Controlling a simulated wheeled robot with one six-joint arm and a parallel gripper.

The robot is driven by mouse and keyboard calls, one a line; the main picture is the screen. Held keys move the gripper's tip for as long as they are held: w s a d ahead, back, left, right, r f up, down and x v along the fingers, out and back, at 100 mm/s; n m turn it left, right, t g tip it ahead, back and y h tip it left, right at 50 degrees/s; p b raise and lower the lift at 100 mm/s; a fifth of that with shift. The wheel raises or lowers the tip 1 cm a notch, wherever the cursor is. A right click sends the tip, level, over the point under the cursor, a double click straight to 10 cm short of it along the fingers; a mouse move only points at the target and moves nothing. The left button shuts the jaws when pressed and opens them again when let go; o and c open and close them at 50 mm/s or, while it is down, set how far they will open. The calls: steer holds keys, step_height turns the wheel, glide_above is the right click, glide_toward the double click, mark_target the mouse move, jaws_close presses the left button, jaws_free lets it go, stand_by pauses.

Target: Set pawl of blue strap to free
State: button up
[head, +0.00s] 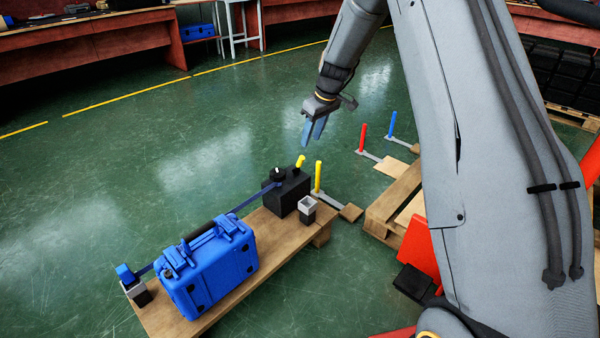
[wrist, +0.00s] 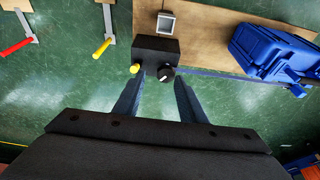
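The blue strap (head: 250,200) runs along a wooden plank between a blue end piece (head: 125,272) and a black box (head: 287,193), passing by a blue case (head: 210,268). The box carries a short yellow lever (head: 300,161) and a black knob (head: 277,174). In the wrist view the yellow lever (wrist: 134,68) is left of the knob (wrist: 166,73). Which part is the pawl is not marked. My gripper (head: 312,143) is above and beyond the box, apart from it. Its blue fingers stand apart in the wrist view (wrist: 158,85), with nothing between them.
A square grey cup (head: 307,205) stands beside the box. Upright yellow (head: 318,177), red (head: 362,138) and blue (head: 391,124) handles on grey bars are to the right. A pallet (head: 395,205) lies beyond the plank's right end. The green floor at left is clear.

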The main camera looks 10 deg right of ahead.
steer(key=n+t+b, duration=0.1)
steer(key=n+b, duration=0.1)
steer(key=b, duration=0.5)
glide_above(301, 160)
steer(key=d, duration=0.2)
step_height(301, 160, down, 13)
steer(key=shift+y, duration=0.4)
steer(key=b+x, duration=0.1)
steer(key=x, duration=0.1)
steer(key=b+x, duration=0.1)
steer(key=x, duration=0.1)
steer(key=b+x, duration=0.1)
steer(key=x, duration=0.2)
steer(key=shift+s+f, duration=0.15)
steer(key=shift+s, duration=0.2)
steer(key=shift+c, duration=0.3)
jaws_close()
